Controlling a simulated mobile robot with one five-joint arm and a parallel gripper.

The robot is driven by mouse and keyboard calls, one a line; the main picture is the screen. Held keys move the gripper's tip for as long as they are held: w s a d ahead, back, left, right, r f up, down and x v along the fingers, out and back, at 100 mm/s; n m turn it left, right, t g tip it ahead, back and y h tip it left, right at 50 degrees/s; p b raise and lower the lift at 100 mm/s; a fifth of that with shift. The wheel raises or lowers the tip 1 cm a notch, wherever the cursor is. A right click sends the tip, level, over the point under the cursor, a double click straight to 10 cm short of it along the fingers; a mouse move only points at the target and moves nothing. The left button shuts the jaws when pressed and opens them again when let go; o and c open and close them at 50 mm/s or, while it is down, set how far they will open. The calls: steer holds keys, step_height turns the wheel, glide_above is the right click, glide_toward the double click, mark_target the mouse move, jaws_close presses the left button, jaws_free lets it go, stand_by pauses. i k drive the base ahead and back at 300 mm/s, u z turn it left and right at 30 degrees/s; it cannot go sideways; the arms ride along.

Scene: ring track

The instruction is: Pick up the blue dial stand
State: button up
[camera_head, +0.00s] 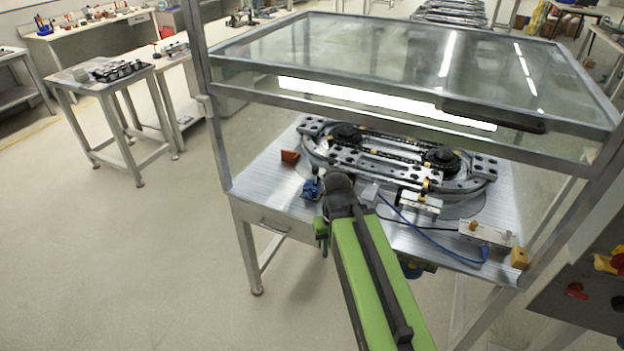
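A small blue object (312,188), which looks like the blue dial stand, is on the metal table top near its left front edge. It is small in the picture, and its dial cannot be made out. My green and black arm reaches up from the bottom, and its dark rounded joint shows just right of the blue object. I see no gripper fingers; my arm hides that part. Whether anything touches the blue object cannot be told.
An oval ring track (395,160) fills the table middle under a clear-topped metal-framed enclosure (400,65). An orange-brown block (290,156) is behind the blue object. A metal box (487,236) with a blue cable and a yellow-orange block (520,258) are at right. Floor at left is clear.

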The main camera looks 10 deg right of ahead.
mark_target(317, 174)
steer(key=u, duration=5.25)
steer(key=i, duration=0.15)
steer(key=z, duration=1.7)
steer(key=k, duration=1.15)
steer(key=z, duration=1.3)
steer(key=i, duration=1.05)
steer(key=u, duration=0.1)
